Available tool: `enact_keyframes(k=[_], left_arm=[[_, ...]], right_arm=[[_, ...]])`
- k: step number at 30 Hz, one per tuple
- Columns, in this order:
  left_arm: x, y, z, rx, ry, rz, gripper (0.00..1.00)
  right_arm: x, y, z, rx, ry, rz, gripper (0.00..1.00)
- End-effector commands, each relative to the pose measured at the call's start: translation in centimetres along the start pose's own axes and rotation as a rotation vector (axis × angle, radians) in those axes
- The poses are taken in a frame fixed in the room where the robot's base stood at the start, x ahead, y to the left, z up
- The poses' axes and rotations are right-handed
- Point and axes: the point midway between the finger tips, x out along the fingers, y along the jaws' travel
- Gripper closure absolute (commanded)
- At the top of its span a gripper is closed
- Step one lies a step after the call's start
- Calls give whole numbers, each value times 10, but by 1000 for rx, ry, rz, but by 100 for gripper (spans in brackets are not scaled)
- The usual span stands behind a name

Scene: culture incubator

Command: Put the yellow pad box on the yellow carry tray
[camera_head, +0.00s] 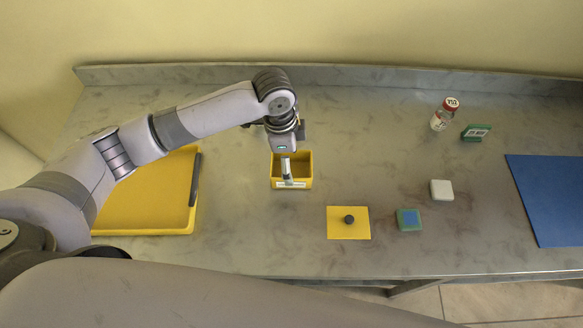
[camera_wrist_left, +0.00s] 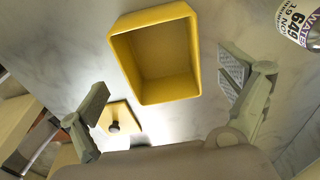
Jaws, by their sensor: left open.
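The yellow pad box (camera_head: 304,168) is an open-topped yellow bin with a pale label on its front, standing on the metal bench near the middle. My left gripper (camera_head: 288,168) is over it, pointing down, with one finger seen in front of the box opening. In the left wrist view the empty box (camera_wrist_left: 190,60) lies between the two spread fingers (camera_wrist_left: 168,78), with visible gaps on both sides. The gripper is open and holds nothing. The yellow carry tray (camera_head: 150,232) with a dark bar on its right edge lies at the left, partly hidden by my left arm.
A yellow square lid with a dark knob (camera_head: 348,231) lies in front of the box. To its right are a green-and-blue block (camera_head: 409,220), a white block (camera_head: 441,190), a vial (camera_head: 439,121), a green label stand (camera_head: 476,133) and a blue mat (camera_head: 550,200). Bench between box and tray is clear.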

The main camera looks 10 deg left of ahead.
Motion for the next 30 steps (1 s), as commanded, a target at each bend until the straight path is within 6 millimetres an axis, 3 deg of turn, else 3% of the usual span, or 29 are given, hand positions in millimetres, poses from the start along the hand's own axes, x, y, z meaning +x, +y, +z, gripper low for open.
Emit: enact_keyframes(k=[4,9,17,30], left_arm=[[21,-1,1,-1,-3,5,6],[41,-1,1,-1,-2,2,6],[43,-2,1,0,-1,0,6],[43,-2,1,0,-1,0,35]], right_arm=[[-13,0,-1,0,0,0,60],[-14,0,-1,0,0,0,60],[-14,0,-2,0,0,0,60],[-14,-3,-2,1,1,-4,60]])
